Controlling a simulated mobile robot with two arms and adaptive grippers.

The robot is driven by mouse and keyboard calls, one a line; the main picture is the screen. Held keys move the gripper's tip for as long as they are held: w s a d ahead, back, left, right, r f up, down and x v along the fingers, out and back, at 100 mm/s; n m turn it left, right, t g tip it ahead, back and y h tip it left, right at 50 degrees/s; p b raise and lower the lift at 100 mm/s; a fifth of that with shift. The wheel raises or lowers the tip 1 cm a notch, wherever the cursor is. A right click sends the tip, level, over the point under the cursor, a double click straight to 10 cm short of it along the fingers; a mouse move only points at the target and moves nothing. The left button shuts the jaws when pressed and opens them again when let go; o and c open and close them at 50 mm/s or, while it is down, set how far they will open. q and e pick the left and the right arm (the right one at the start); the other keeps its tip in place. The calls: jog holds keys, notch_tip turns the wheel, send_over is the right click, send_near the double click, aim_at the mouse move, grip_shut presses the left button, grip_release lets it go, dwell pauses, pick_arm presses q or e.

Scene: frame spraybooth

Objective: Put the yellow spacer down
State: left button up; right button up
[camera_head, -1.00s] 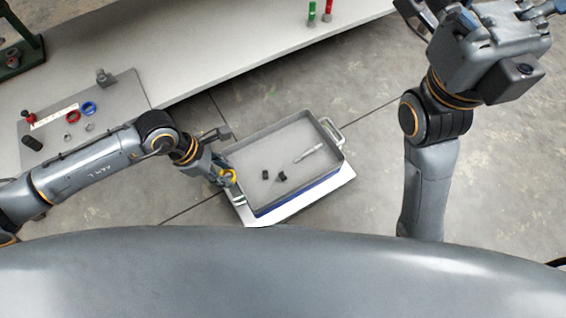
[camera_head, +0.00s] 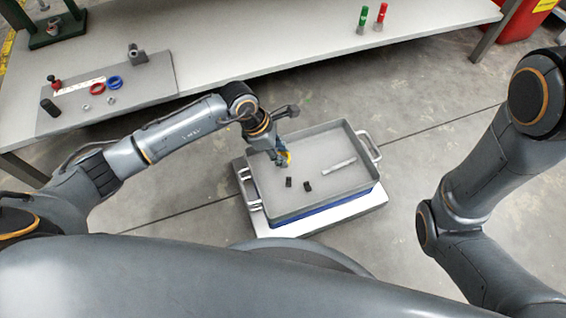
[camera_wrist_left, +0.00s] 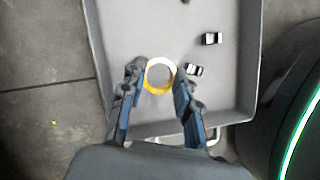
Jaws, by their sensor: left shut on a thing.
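The yellow spacer (camera_wrist_left: 159,88) is a ring held between the fingers of my left gripper (camera_wrist_left: 160,80). In the head view the spacer (camera_head: 288,157) shows as a small yellow spot at the tip of my left gripper (camera_head: 282,155). The gripper is shut on the spacer over the left far part of a grey tray (camera_head: 318,205). I cannot tell whether the spacer touches the tray floor. My right arm stands at the right of the head view, with its gripper out of the picture.
Two small black parts (camera_head: 308,186) and a light bar (camera_head: 339,165) lie in the tray, which has metal handles (camera_head: 369,144). A bench (camera_head: 290,40) behind carries a board (camera_head: 150,85) with red and blue rings. The middle of the tray floor is mostly clear.

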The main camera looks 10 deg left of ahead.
pick_arm(q)
jog(key=shift+w+f, duration=0.15)
jog(key=shift+f, duration=0.1)
jog(key=f+b, duration=0.3)
jog(key=b, duration=0.1)
jog(key=shift+w+d+f, duration=0.15)
jog(key=shift+w+f, duration=0.1)
jog(key=shift+f, duration=0.1)
jog(key=shift+r, duration=0.15)
jog(key=o, duration=1.1)
